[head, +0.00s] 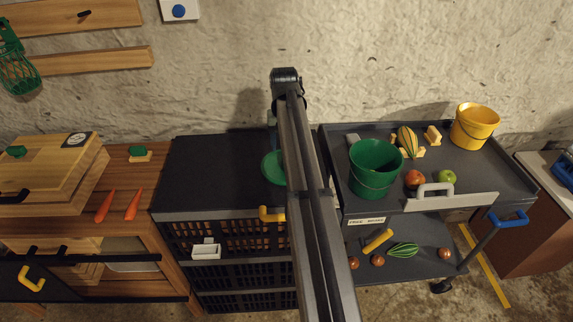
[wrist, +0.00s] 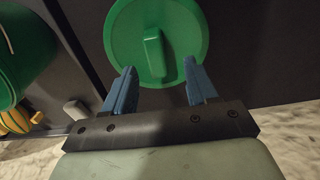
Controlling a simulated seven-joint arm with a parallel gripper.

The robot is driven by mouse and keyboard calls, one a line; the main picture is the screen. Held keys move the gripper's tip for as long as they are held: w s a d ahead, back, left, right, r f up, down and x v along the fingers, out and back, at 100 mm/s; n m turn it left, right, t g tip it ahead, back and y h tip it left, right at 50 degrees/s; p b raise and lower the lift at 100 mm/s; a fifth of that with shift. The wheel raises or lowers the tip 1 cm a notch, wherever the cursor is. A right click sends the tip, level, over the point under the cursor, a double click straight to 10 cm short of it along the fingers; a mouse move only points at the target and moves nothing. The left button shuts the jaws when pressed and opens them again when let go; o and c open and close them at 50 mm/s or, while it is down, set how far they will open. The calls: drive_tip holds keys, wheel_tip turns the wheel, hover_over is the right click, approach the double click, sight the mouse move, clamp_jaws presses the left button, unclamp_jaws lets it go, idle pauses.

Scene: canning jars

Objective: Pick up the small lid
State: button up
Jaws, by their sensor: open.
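A round green lid (head: 272,168) lies flat on the black top of the drawer unit, partly hidden by my arm in the head view. In the wrist view, the lid (wrist: 123,32) shows nearly whole, with a raised green bar handle (wrist: 154,52) across its middle. It is the only loose lid I can make out. My gripper (wrist: 160,68) is open and empty. Its two blue fingers point at the lid's near edge, one on each side of the handle's line. I cannot tell how high the fingers are above it. My arm mostly hides the gripper in the head view.
To the right, a dark cart (head: 520,185) holds a green bucket (head: 375,172), a yellow bucket (head: 474,128), a striped squash (head: 407,141) and fruit. A wooden counter (head: 130,178) with carrots stands left. The drawer unit's top (head: 215,170) is clear left of the lid.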

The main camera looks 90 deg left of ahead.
sight(272, 166)
drive_tip(key=shift+w+a+f, duration=0.1)
drive_tip(key=shift+w+f, duration=0.05)
drive_tip(key=shift+f, duration=1.45)
drive_tip(key=shift+w+f, duration=0.15)
drive_tip(key=shift+f, duration=1.4)
clamp_jaws()
